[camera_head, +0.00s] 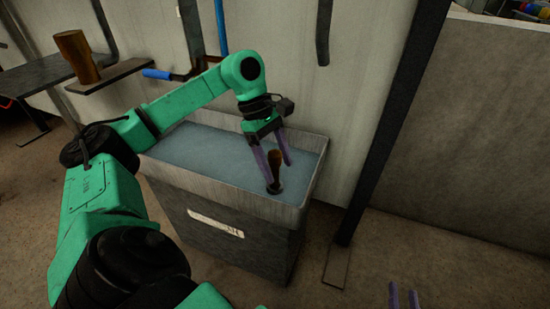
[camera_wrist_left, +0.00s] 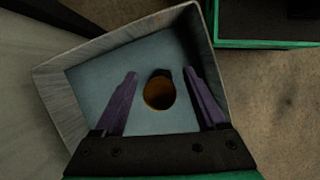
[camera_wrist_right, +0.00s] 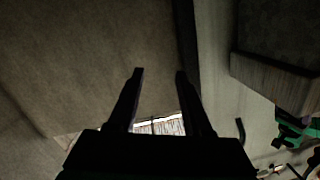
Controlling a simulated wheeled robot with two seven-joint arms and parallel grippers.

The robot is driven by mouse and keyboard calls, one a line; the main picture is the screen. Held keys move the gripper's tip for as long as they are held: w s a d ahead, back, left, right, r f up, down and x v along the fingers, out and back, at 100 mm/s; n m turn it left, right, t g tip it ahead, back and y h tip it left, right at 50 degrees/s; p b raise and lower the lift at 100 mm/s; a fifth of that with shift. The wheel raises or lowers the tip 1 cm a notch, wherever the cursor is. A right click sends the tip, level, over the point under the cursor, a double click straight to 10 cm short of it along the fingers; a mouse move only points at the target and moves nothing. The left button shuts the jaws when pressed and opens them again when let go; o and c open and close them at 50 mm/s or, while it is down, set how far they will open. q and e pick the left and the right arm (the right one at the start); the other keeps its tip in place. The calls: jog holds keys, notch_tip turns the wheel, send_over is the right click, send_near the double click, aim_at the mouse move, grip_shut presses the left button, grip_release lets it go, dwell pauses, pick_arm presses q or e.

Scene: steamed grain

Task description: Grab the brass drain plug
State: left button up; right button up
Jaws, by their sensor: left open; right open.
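The brass drain plug (camera_head: 276,165) stands upright in the grey tub (camera_head: 175,170), near its front right corner, with a dark base at its foot. In the left wrist view the plug (camera_wrist_left: 159,93) shows from above as a round brown top between the fingers. My left gripper (camera_head: 280,172) is open over the tub, pointing down, with one purple finger on each side of the plug. I cannot tell whether either finger touches it. My right gripper (camera_head: 403,294) is open and empty, low at the bottom right, away from the tub; it also shows in the right wrist view (camera_wrist_right: 160,73).
The tub's raised rim surrounds a bluish surface. A dark post (camera_head: 395,115) stands right of the tub, against a pale wall. A brown tapered cup (camera_head: 76,56) stands on a shelf at the left, near a blue handle (camera_head: 157,74). The floor at front right is clear.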

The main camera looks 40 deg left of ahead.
pick_arm(q)
jog(key=shift+b+x, duration=0.35)
jog(key=shift+x, duration=0.5)
grip_shut()
pick_arm(e)
jog(key=w+r+t, duration=0.2)
jog(key=w+r, duration=0.2)
jog(key=r, duration=0.4)
jog(key=shift+d+r+t+y, duration=0.2)
jog(key=shift+d+t+y, duration=0.1)
jog(key=shift+t, duration=0.1)
